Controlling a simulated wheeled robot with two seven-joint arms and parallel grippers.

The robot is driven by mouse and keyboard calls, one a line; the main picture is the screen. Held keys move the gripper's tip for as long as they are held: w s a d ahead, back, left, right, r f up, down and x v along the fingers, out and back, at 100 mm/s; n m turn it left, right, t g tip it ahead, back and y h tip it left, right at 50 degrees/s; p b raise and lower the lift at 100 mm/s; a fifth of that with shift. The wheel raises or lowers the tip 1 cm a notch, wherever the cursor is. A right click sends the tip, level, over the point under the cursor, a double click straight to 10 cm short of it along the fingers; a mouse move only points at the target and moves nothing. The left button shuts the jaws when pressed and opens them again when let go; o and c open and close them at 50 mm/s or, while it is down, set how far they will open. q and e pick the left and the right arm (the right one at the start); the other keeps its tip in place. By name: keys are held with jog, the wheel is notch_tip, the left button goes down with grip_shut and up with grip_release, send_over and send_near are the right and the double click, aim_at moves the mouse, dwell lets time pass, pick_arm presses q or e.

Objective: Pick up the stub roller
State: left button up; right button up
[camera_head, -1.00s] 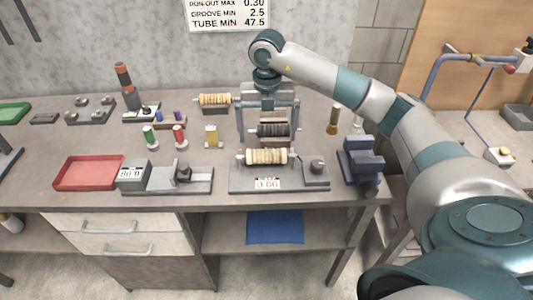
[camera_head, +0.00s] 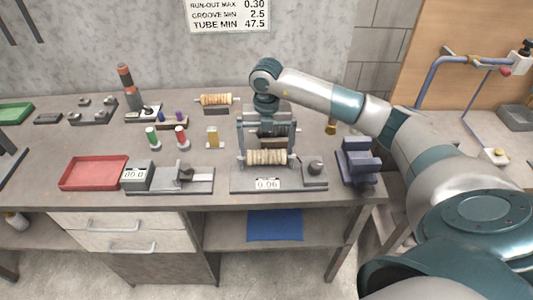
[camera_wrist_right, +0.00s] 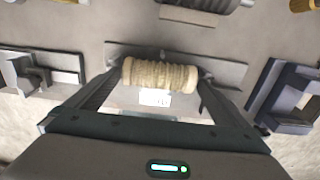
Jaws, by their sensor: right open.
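A pale cream, ribbed roller (camera_head: 267,158) lies across the front gauge stand (camera_head: 240,182), whose readout looks like 0.06. No label tells me whether it is the stub roller. My right gripper (camera_head: 266,160) is open, pointing down, with one finger at each end of this roller. In the right wrist view the cream roller (camera_wrist_right: 160,75) lies between the two spread fingers (camera_wrist_right: 153,95), its whole length showing. I cannot tell whether the fingers touch its ends. A dark roller (camera_head: 272,129) lies just behind, partly hidden by my gripper.
Another tan roller (camera_head: 216,99) lies at the back. A dark blue block stand (camera_head: 356,165) is close on the right. A second gauge (camera_head: 190,183) and a red tray (camera_head: 93,174) are to the left. Small coloured pieces stand behind them. The table's front edge is close.

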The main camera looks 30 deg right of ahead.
jog(key=shift+f, duration=0.2)
dwell(0.3)
jog(key=c, duration=1)
jog(key=shift+r, duration=0.1)
